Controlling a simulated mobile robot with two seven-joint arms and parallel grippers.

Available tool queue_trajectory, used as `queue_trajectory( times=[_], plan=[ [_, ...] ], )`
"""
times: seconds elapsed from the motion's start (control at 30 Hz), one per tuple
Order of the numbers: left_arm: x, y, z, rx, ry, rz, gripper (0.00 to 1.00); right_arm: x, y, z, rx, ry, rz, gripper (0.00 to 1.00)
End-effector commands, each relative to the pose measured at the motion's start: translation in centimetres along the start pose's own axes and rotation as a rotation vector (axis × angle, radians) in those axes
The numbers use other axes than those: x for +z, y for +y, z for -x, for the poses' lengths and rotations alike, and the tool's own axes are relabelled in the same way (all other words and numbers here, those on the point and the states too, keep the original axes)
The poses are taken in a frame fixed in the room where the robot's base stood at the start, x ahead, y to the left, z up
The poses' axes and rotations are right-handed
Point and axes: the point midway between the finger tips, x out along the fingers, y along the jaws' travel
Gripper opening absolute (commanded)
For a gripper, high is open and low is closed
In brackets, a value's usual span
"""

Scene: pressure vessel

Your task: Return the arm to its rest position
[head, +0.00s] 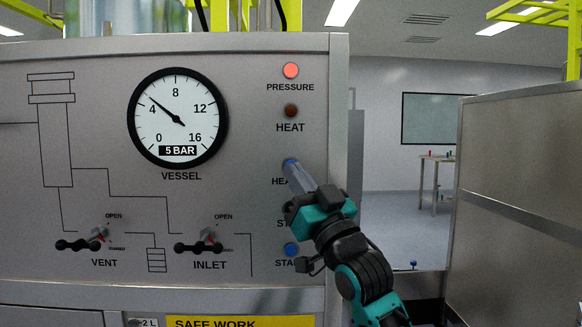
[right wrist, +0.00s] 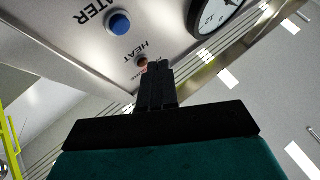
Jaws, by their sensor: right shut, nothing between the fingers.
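My right gripper (head: 297,175) reaches up from the lower right to the front of the grey control panel (head: 250,110). Its fingers are shut and hold nothing. In the head view the fingertips overlap the lower edge of a blue button (head: 289,162) labelled HEATER, partly hiding its label. In the right wrist view the dark closed fingers (right wrist: 156,72) point towards the panel, with the blue button (right wrist: 118,22) to their upper left, visibly apart. I cannot tell if the fingertips touch the panel. My left gripper is not in view.
A round gauge (head: 177,118) reads about 5 bar. The PRESSURE lamp (head: 291,70) glows red; the HEAT lamp (head: 291,110) is dark. Black VENT (head: 82,241) and INLET (head: 199,246) handles lie horizontal. A lower blue button (head: 291,249) is beside my wrist. A grey cabinet (head: 520,190) stands right.

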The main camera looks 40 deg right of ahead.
Motion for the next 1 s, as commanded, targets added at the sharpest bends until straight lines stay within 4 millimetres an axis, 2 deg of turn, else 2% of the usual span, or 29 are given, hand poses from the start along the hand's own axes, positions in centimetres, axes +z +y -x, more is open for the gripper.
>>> queue_trajectory(
  times=[0.37,0.47,0.57,0.67,0.8,0.87,1.0],
  plan=[
    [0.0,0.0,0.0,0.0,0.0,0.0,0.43,0.1,0.0,0.0,-0.001,-0.002,0.0,0.0],
    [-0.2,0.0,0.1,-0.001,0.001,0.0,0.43,1.3,-0.4,0.2,-0.007,-0.033,0.0,0.0],
    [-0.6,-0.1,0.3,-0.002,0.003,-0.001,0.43,4.6,-1.5,1.0,-0.025,-0.115,0.004,0.0],
    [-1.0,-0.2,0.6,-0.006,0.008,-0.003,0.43,9.4,-3.2,2.9,-0.053,-0.238,0.01,0.0],
    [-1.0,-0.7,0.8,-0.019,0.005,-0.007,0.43,16.3,-5.9,7.3,-0.103,-0.425,0.019,0.0],
    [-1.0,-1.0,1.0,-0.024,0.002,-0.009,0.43,18.9,-7.1,9.6,-0.126,-0.502,0.022,0.0],
    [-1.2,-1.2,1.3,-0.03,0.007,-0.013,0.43,23.9,-9.9,15.9,-0.181,-0.674,0.026,0.0]
  ],
)
